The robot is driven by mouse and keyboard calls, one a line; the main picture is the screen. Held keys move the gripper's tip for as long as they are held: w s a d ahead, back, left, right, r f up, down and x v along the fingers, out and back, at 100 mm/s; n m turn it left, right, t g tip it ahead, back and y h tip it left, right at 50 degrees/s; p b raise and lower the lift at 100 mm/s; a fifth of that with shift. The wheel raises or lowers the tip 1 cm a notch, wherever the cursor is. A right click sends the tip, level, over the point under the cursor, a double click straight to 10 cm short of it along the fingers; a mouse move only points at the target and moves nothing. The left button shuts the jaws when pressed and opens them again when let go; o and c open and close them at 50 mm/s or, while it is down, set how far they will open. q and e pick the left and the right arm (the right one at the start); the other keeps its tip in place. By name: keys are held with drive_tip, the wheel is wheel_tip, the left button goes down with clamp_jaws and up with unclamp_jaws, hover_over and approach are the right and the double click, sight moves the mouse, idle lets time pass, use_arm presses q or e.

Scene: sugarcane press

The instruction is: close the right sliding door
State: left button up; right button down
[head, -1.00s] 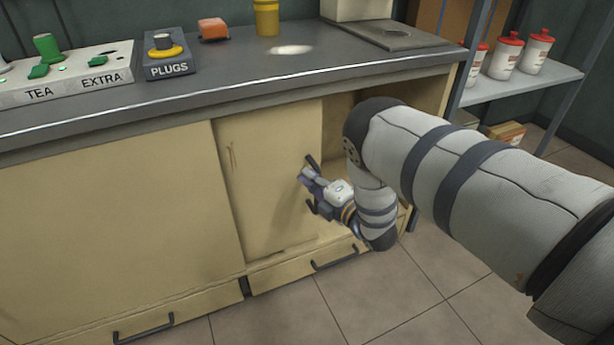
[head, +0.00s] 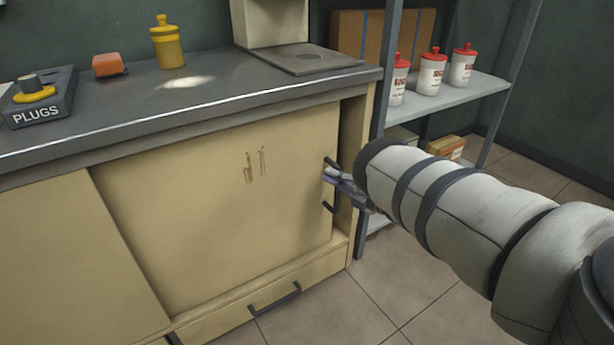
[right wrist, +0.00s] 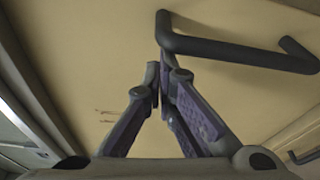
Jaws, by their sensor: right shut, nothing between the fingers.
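The right sliding door (head: 215,215) is a tan panel on the cabinet front with brown scratch marks. A narrow dark opening (head: 352,150) remains between its right edge and the cabinet's right side. Its black bar handle (head: 329,208) is near that edge and is partly hidden by my right gripper (head: 332,176). In the right wrist view, my gripper's fingers (right wrist: 157,85) are together and empty, beside one end of the handle (right wrist: 240,52), with the door panel (right wrist: 60,55) behind. I cannot tell whether they touch the handle. My left gripper is not in view.
The grey countertop (head: 200,105) overhangs the doors. A drawer handle (head: 275,298) sits below the door. A metal shelf (head: 440,105) with several red-capped bottles stands right of the cabinet, close to my right arm. The tiled floor in front is clear.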

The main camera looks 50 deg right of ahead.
drive_tip(key=s+d+b, duration=0.1)
drive_tip(key=d+b, duration=0.1)
drive_tip(key=d, duration=0.4)
drive_tip(key=shift+s+d, duration=0.3)
drive_tip(key=shift+d, duration=0.1)
drive_tip(key=shift+d+r, duration=0.1)
